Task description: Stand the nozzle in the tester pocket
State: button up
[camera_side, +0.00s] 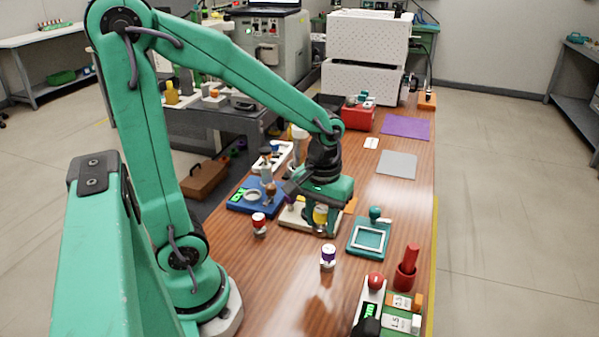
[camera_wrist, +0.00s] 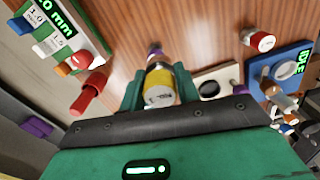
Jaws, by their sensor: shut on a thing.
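My gripper (camera_wrist: 160,92) is shut on a nozzle (camera_wrist: 160,84) with a yellow band and a pale, printed end. The nozzle also shows in the side view (camera_side: 320,214), between the green fingers, low over the cream block. The cream block (camera_side: 290,218) has a round dark pocket, which shows in the wrist view (camera_wrist: 209,89) just right of the fingers; the nozzle is beside the pocket, not in it. A blue unit (camera_side: 238,205) with a pale ring and green display stands left of the cream block. I cannot tell which of the two is the tester.
A red-topped piece (camera_side: 259,222) and a purple-topped piece (camera_side: 328,256) stand on the wooden table nearby. A teal framed tray (camera_side: 369,237) lies to the right. A red holder (camera_side: 405,276) and a unit with a red knob (camera_side: 375,282) are at the front right. Bare wood lies at the front.

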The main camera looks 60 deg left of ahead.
jog(key=w+a+r, duration=0.1)
jog(key=w+a, duration=0.4)
jog(key=w, duration=0.1)
jog(key=a+f, duration=0.2)
jog(key=a, duration=0.1)
jog(key=a+f, duration=0.2)
jog(key=a, duration=0.2)
jog(key=a+f, duration=0.2)
jog(key=a, duration=0.2)
jog(key=shift+w+a+f, duration=0.15)
jog(key=shift+f, duration=2.25)
jog(key=shift+f, duration=0.35)
